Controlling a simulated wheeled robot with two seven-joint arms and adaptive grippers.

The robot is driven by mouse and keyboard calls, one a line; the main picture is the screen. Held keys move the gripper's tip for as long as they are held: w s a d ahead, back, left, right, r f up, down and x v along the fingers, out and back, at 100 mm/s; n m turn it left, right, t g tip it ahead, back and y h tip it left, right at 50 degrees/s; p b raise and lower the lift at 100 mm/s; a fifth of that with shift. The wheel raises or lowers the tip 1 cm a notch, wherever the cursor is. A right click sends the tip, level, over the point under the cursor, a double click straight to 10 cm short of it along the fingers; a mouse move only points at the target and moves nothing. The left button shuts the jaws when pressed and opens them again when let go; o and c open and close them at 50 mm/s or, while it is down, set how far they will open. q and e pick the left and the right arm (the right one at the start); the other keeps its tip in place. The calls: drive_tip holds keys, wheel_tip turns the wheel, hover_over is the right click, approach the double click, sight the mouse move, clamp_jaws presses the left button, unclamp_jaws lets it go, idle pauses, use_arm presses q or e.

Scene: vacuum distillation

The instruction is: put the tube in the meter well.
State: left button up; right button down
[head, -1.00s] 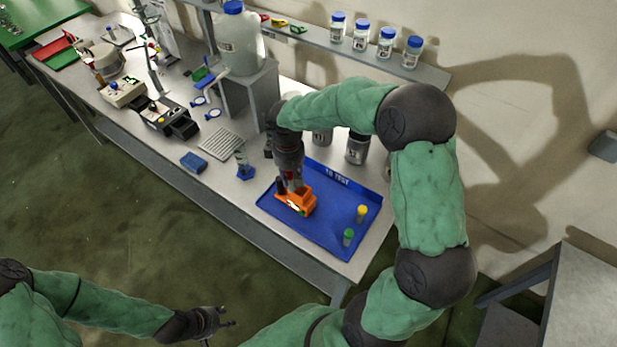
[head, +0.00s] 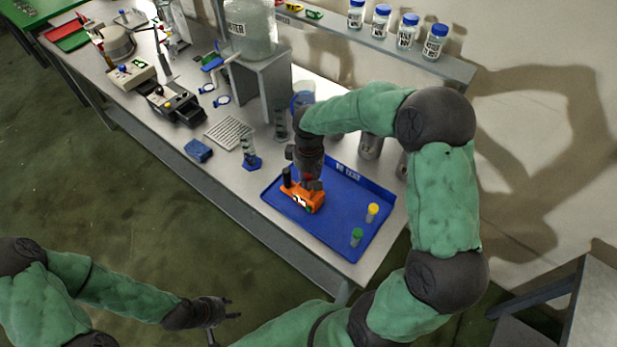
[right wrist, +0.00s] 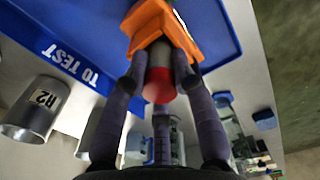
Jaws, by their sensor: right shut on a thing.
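The orange meter (head: 303,200) sits on the blue tray (head: 335,232) at its left end, with a dark upright part on its left side. My right gripper (head: 311,184) is just above the meter, pointing down. In the right wrist view its fingers are shut on a tube with a red cap (right wrist: 160,88) and a grey body. The tube's far end overlaps the orange meter (right wrist: 172,28); I cannot tell whether it is inside the well, which is hidden. My left gripper (head: 228,315) is open and empty, low in front of the bench.
A yellow-capped tube (head: 372,212) and a green-capped tube (head: 356,237) stand at the tray's right. A cylinder on a blue base (head: 250,155) and a blue block (head: 198,150) are left of it.

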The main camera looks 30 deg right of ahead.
drive_tip(key=shift+f, duration=0.25)
drive_tip(key=c, duration=1)
unclamp_jaws()
drive_tip(key=shift+r, duration=0.1)
drive_tip(key=shift+w+r, duration=0.1)
drive_tip(key=shift+r, duration=0.2)
wheel_tip(320, 180, up, 12)
drive_tip(key=shift+f+p, duration=0.15)
drive_tip(key=shift+p, duration=0.75)
